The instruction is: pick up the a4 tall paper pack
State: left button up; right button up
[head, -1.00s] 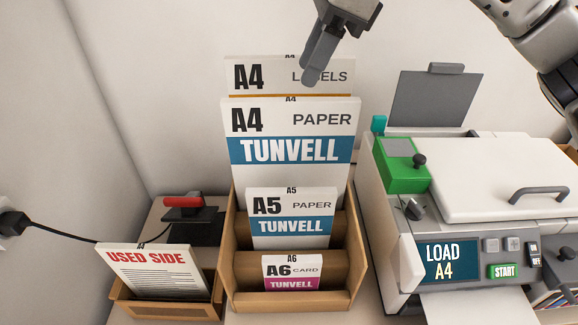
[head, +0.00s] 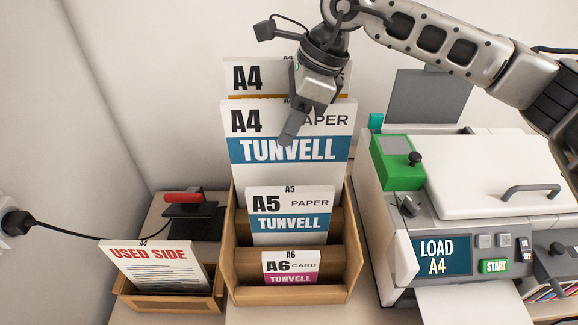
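The A4 paper pack (head: 260,175) is tall and white with a blue TUNVELL band. It stands upright in a stepped wooden holder (head: 230,270), in front of the A4 labels pack (head: 245,76). My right gripper (head: 289,135) reaches in from the upper right and points down. Its fingers overlap the upper middle of the A4 paper pack in the head view and hide part of its lettering. I cannot tell whether they touch it or whether they are open. My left gripper is not in view.
Lower steps hold an A5 paper pack (head: 290,222) and an A6 card pack (head: 290,265). A printer (head: 490,165) with a green box (head: 398,162) stands close on the right. A used-side paper tray (head: 170,300) and a red-handled stapler-like tool (head: 185,199) are on the left.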

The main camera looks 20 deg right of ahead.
jog(key=shift+f, duration=0.1)
dwell(0.3)
grip_shut()
dwell(1.3)
